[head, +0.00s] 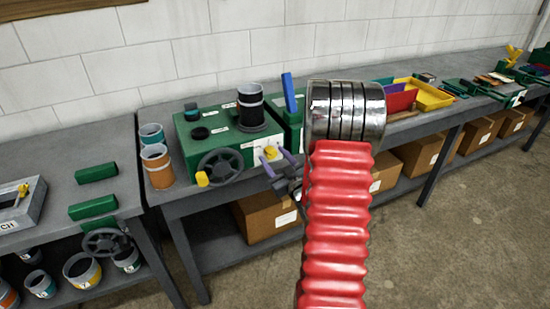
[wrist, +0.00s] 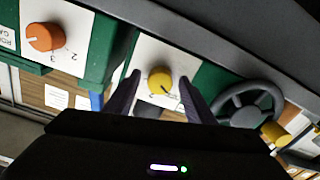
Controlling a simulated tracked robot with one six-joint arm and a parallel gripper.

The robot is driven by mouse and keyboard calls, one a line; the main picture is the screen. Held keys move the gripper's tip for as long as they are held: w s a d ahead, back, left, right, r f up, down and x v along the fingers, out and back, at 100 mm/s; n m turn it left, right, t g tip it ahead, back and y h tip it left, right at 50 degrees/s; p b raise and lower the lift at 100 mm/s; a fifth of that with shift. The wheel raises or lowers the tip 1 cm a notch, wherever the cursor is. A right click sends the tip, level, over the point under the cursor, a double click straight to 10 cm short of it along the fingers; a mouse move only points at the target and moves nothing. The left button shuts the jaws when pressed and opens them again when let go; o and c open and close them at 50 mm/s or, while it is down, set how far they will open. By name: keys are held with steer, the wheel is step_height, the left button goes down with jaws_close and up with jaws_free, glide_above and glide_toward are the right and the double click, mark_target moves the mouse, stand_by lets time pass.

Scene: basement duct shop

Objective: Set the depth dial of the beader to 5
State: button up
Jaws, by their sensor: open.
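A yellow dial (wrist: 161,80) sits on a white plate on the front of a green machine. It also shows in the head view (head: 270,153), on the green machine (head: 183,150) with the grey handwheel (head: 221,166). I cannot read that machine's name. My gripper (head: 277,163) is open in front of the plate, and in the wrist view its two dark fingers stand on either side of the dial. I cannot tell whether they touch it. A small mark on the dial points to lower right in the wrist view; the numbers around it are mostly hidden or too small.
An orange knob (wrist: 45,37) with a numbered scale is on the neighbouring green machine, left in the wrist view. The handwheel (wrist: 249,104) with its yellow handle (wrist: 275,133) is close to the right finger. Cans (head: 157,166) and cardboard boxes (head: 265,217) are nearby.

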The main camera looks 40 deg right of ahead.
steer(key=shift+c, duration=0.5)
steer(key=c, duration=0.9)
steer(key=shift+d, duration=0.2)
steer(key=shift+c, duration=0.3)
steer(key=shift+a, duration=0.1)
